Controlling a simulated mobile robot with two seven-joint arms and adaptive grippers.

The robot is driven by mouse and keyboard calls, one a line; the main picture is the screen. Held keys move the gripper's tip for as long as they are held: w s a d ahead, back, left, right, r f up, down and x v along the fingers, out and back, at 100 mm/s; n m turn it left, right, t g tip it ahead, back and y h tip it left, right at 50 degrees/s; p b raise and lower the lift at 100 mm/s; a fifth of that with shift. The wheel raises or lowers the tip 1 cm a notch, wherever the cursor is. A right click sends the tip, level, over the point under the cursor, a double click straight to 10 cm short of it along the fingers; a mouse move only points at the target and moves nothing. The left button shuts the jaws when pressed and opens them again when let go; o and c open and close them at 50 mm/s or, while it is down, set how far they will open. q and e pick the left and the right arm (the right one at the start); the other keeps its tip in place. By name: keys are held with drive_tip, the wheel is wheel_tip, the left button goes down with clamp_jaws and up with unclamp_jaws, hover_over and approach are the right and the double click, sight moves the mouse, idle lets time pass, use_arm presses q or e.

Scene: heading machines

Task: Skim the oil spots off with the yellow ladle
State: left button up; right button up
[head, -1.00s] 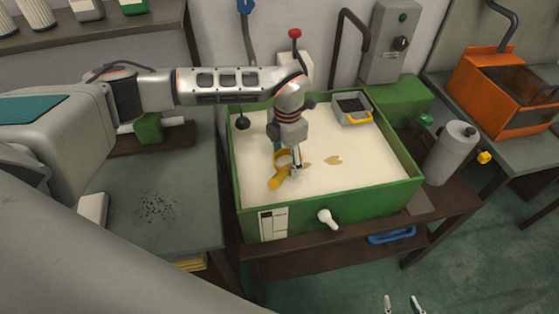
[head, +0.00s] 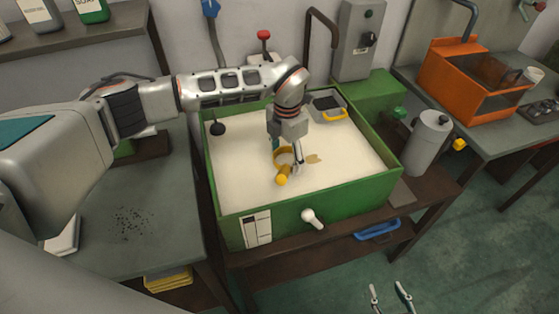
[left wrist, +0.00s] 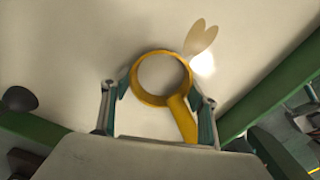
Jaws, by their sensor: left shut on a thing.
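My left gripper (head: 289,167) is shut on the yellow ladle (head: 282,179) above the pale liquid in the green tank (head: 350,203). In the left wrist view, the ladle's round ring (left wrist: 135,85) lies between the two fingers (left wrist: 158,108), and its handle slants down to the right. Whether the ladle touches the liquid I cannot tell. A brown, heart-shaped oil spot (head: 313,159) lies just right of the ladle; it also shows beyond the ring in the left wrist view (left wrist: 201,38). My right gripper (head: 390,298) is low at the bottom edge, empty, its fingers apart.
A grey box with a yellow handle (head: 328,105) sits at the tank's back right corner. A dark round float (head: 217,129) hangs at the back left. A grey canister (head: 427,143) stands right of the tank. A white-handled valve (head: 312,218) juts from the front.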

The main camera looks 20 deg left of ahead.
use_arm(q)
drive_tip(key=shift+w+d+b, duration=0.35)
drive_tip(key=shift+w+d, duration=0.05)
drive_tip(key=shift+d, duration=0.2)
drive_tip(key=shift+w+d+b, duration=0.3)
drive_tip(key=shift+w+d, duration=0.05)
drive_tip(key=shift+d, duration=0.2)
drive_tip(key=shift+w+d+b, duration=0.35)
drive_tip(key=shift+w+d, duration=0.1)
drive_tip(key=shift+d, duration=0.2)
drive_tip(key=shift+w+d+b, duration=1.45)
drive_tip(key=shift+d+b, duration=0.1)
drive_tip(key=shift+d, duration=0.65)
use_arm(e)
drive_tip(key=shift+f, duration=2.85)
use_arm(q)
wheel_tip(320, 180, up, 12)
drive_tip(key=p, duration=0.7)
drive_tip(key=shift+p, duration=0.3)
use_arm(e)
drive_tip(key=shift+h, duration=0.4)
drive_tip(key=r, duration=0.1)
drive_tip(key=d+r, duration=0.1)
drive_tip(key=r, duration=0.1)
drive_tip(key=s+d+r, duration=0.1)
drive_tip(key=r, duration=0.1)
drive_tip(key=shift+r, duration=0.1)
